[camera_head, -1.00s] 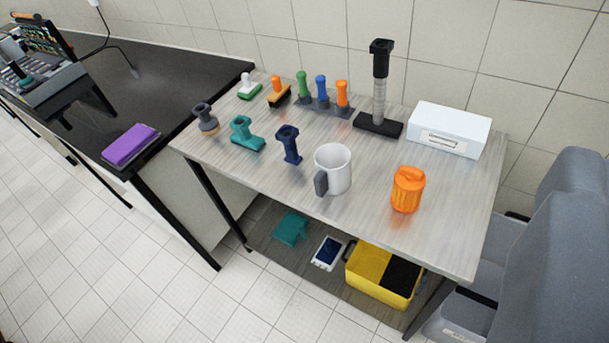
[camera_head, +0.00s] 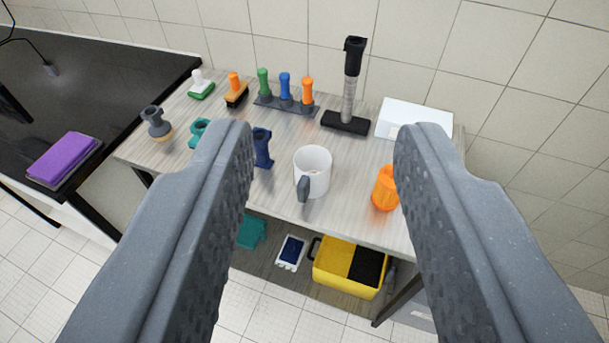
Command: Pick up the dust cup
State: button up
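A white cup (camera_head: 316,168) with a dark grey handle stands upright on the wood-topped table and is the likeliest dust cup. Its handle points toward the front of the table. An orange ribbed container (camera_head: 384,190) stands to its right, partly hidden by the right finger. No label shows on either. My gripper (camera_head: 322,135) is open and empty. Its two grey fingers are spread wide, and the white cup shows between them, farther off and untouched.
A navy-handled tool (camera_head: 262,150) stands left of the cup, partly behind the left finger. A tall black-handled tool (camera_head: 347,100) and a white box (camera_head: 414,118) stand behind. Brushes line the back left. A yellow bin (camera_head: 350,268) sits on the lower shelf.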

aim_at(312, 164)
jog(key=k, duration=0.5)
jog(key=z, duration=0.8)
jog(key=i, duration=1.45)
jog(key=u, duration=0.35)
